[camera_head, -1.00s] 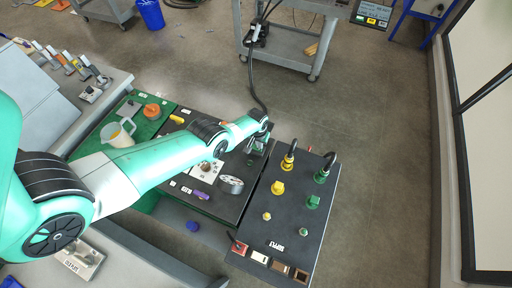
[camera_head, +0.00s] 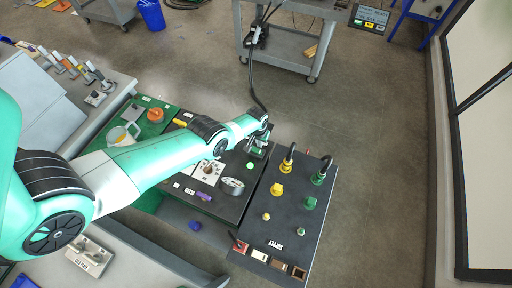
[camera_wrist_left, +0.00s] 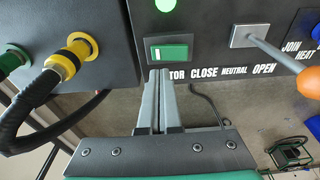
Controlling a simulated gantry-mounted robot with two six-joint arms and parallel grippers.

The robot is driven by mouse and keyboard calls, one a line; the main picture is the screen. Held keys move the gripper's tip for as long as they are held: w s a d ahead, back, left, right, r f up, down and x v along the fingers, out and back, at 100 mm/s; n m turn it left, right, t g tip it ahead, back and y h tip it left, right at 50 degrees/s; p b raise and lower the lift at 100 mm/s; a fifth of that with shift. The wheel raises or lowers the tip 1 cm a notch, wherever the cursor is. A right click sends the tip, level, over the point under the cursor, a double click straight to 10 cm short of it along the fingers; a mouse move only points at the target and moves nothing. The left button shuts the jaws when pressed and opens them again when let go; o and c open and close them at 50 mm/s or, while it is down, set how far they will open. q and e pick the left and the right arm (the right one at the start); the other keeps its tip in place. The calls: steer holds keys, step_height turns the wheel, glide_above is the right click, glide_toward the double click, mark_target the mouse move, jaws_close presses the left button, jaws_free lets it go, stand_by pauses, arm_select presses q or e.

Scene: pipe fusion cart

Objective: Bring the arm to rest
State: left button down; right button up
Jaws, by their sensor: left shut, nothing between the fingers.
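My left arm reaches in from the left in the head view. Its gripper (camera_head: 259,146) is over the far right part of the black-topped cart (camera_head: 232,203). In the left wrist view the left gripper (camera_wrist_left: 161,76) is shut, its two fingers side by side with nothing between them. The fingertips are just below a green rocker switch (camera_wrist_left: 169,49) on a dark panel; whether they touch it I cannot tell. A lit green lamp (camera_wrist_left: 166,4) is above the switch. My right gripper is not in view.
A lever (camera_wrist_left: 270,46) with an orange knob is right of the switch, near labels CLOSE, NEUTRAL, OPEN. A black box (camera_head: 284,218) with yellow and green connectors (camera_head: 278,189) stands beside the gripper. A grey trolley (camera_head: 284,45) stands behind. Floor to the right is free.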

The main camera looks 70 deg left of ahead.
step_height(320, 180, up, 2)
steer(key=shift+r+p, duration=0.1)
steer(key=shift+p, duration=0.65)
